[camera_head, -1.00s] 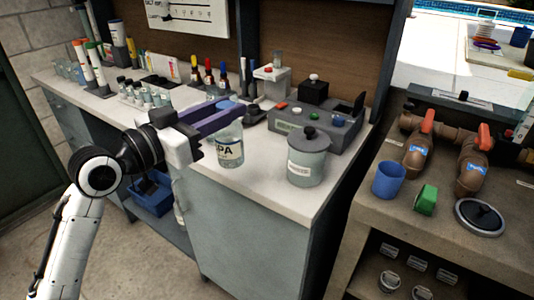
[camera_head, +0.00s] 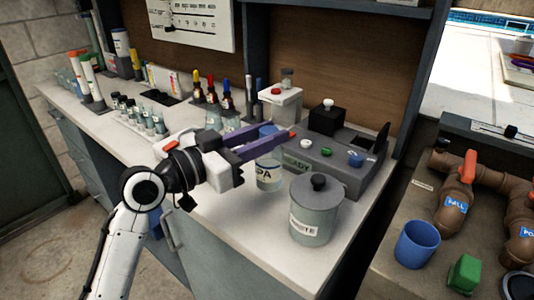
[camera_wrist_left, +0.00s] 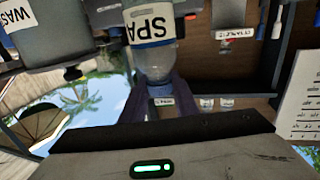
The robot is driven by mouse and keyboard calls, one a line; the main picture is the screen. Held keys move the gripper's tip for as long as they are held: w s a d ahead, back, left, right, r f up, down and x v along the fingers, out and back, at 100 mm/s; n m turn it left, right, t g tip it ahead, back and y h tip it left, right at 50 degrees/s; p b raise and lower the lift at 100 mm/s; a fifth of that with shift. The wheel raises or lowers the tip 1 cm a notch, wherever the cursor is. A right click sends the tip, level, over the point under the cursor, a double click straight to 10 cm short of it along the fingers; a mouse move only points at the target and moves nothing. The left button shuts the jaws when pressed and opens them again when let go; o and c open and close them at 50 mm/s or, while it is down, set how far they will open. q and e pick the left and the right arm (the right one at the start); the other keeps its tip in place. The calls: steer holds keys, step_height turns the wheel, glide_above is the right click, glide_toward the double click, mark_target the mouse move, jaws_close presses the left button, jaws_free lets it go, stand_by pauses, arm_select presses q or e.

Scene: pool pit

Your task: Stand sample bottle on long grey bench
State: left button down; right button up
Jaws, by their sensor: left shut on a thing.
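The sample bottle (camera_head: 268,175) is clear, with an SPA label and a blue cap. My left gripper (camera_head: 266,143) is shut on it near the cap, its purple fingers on either side. The bottle hangs upright over the pale top of the long grey bench (camera_head: 225,220); I cannot tell whether its base touches. In the left wrist view, which is upside down, the bottle (camera_wrist_left: 150,40) has its neck end between the fingers (camera_wrist_left: 160,98). My right gripper is not in view.
A lidded waste pot (camera_head: 314,215) stands close to the bottle's right. A grey instrument block (camera_head: 325,165) is behind it. Dropper bottles (camera_head: 212,93) and a row of vials (camera_head: 140,117) stand farther left. A blue cup (camera_head: 417,245) and pipes are on the right-hand bench.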

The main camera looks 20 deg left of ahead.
mark_target(269, 160)
arm_select(q)
step_height(269, 160, down, 3)
steer(key=shift+r, duration=0.1)
steer(key=shift+f, duration=0.25)
steer(key=shift+f+b, duration=0.15)
steer(key=shift+b, duration=0.2)
steer(key=c, duration=1.4)
jaws_free()
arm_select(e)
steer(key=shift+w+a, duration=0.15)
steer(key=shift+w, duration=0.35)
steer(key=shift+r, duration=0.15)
